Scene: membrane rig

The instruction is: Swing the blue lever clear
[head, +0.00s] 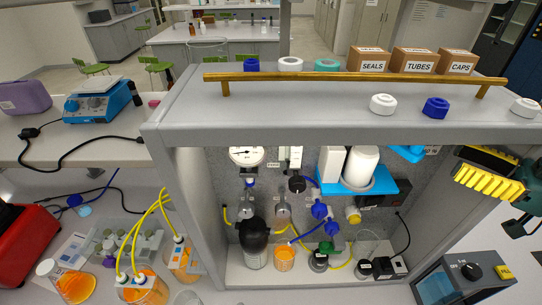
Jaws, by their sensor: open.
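Inside the grey rig, a small blue handle (250,182) sits just below the round white pressure gauge (246,156). Two blue valve-like parts (319,210) hang on the blue tubing at the middle of the panel. Which of these is the blue lever is too small to tell. My gripper (487,174), with yellow ribbed pads, is at the right edge, outside the rig's right wall. It is open, apart from all of these parts, and nothing shows between its fingers.
A brass rail (355,77) runs along the rig's top shelf (300,112), with caps and labelled boxes. A blue bracket (372,186) holds a white canister. A black-topped bottle (253,238) and orange beaker (284,258) stand below. A dark box (465,278) stands lower right.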

